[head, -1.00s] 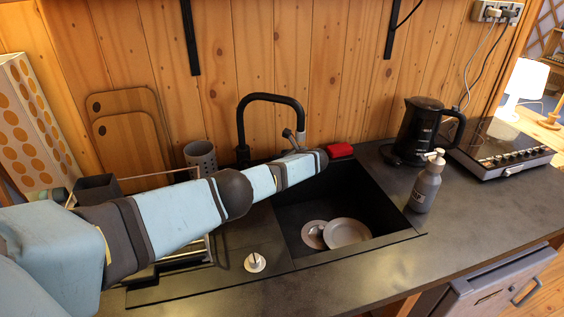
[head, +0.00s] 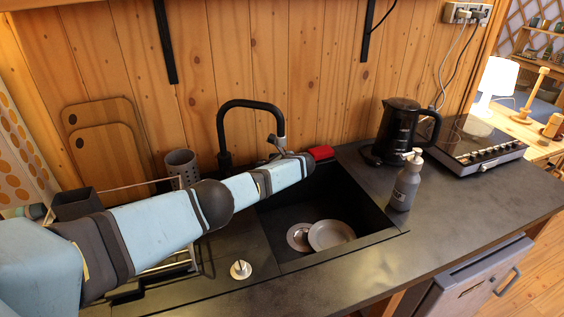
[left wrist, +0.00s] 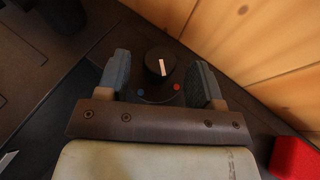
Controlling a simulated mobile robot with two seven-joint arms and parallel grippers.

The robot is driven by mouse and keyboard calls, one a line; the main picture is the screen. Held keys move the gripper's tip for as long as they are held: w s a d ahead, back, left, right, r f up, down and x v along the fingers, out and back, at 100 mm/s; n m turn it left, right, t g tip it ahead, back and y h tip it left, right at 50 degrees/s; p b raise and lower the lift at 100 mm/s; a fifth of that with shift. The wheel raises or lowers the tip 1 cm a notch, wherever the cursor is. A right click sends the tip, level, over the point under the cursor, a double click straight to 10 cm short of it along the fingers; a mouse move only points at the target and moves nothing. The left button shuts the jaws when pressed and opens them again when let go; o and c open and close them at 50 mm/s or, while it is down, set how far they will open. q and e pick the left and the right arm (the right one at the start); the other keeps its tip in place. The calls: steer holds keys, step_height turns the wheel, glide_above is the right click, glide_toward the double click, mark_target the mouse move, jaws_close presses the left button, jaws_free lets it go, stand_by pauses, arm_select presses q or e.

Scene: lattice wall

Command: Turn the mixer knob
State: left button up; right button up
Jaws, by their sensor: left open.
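The mixer knob (left wrist: 158,64) is round and black with a white pointer line, and it sits between the fingers of my left gripper (left wrist: 161,66) in the left wrist view. A blue dot and a red dot mark the surface beside it. The fingers are apart, one on each side of the knob; I cannot tell whether either touches it. In the head view my left gripper (head: 283,143) is behind the sink, right of the black faucet (head: 250,104). The knob is hidden there behind my left arm. My right gripper is not in view.
A red sponge (head: 320,153) lies close to my left wrist. A soap bottle (head: 406,183), kettle (head: 397,130) and hob (head: 468,143) stand to the right. Cutting boards (head: 108,150) lean on the wooden wall. The front right counter is clear.

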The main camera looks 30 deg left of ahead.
arm_select(q)
steer(key=p+v, duration=0.1)
steer(key=v, duration=1)
steer(key=shift+s+d+r, duration=0.15)
steer(key=shift+d+r, duration=0.1)
steer(key=shift+d, duration=0.1)
